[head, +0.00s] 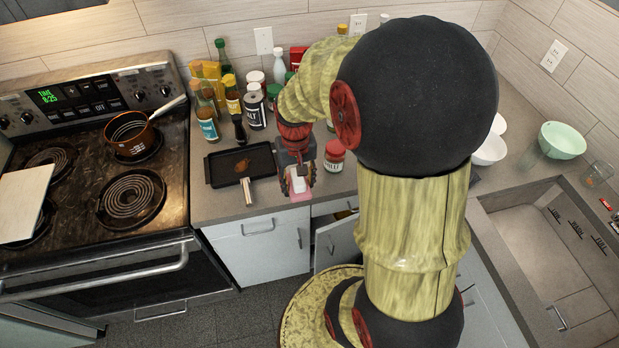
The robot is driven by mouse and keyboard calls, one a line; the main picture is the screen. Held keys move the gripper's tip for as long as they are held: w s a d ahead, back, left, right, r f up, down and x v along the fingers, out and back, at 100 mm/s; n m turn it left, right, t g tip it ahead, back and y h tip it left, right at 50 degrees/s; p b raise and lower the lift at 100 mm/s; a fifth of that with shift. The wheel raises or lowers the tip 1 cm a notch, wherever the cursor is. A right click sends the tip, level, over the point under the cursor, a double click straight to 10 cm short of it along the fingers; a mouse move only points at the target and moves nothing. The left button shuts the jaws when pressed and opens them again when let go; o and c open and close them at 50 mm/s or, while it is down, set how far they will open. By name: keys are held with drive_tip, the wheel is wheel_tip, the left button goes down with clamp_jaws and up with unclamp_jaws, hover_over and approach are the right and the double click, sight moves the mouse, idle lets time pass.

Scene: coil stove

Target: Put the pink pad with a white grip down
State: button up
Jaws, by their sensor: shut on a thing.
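My gripper (299,181) points down near the front edge of the counter, to the right of a black tray. It is shut on the pink pad (298,196), whose white grip (297,180) shows between the fingers. The pad is at or just above the counter's front edge. I cannot tell whether it touches the counter.
The black tray (215,181) lies left of my gripper, with a brown patch on it. A red-lidded jar (334,156) stands close on the right. Several bottles and jars stand behind. The stove (95,200) holds a copper pot (131,135). A drawer below is partly open (338,240).

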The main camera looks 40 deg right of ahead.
drive_tip(key=w+d+f, duration=0.2)
drive_tip(key=d+f, duration=0.1)
drive_tip(key=w+d+f+b, duration=0.1)
drive_tip(key=w+d+f, duration=0.1)
drive_tip(key=d, duration=0.1)
drive_tip(key=w+d+f, duration=0.2)
drive_tip(key=d+f, duration=0.1)
drive_tip(key=shift+w+d+f+b, duration=0.25)
drive_tip(key=shift+w+f+b, duration=0.1)
drive_tip(key=shift+w+d+f, duration=0.1)
drive_tip(key=shift+d+f, duration=0.05)
drive_tip(key=shift+f, duration=0.05)
drive_tip(key=shift+f+b, duration=0.4)
drive_tip(key=shift+f, duration=1.2)
drive_tip(key=o, duration=1.2)
drive_tip(key=shift+f, duration=0.1)
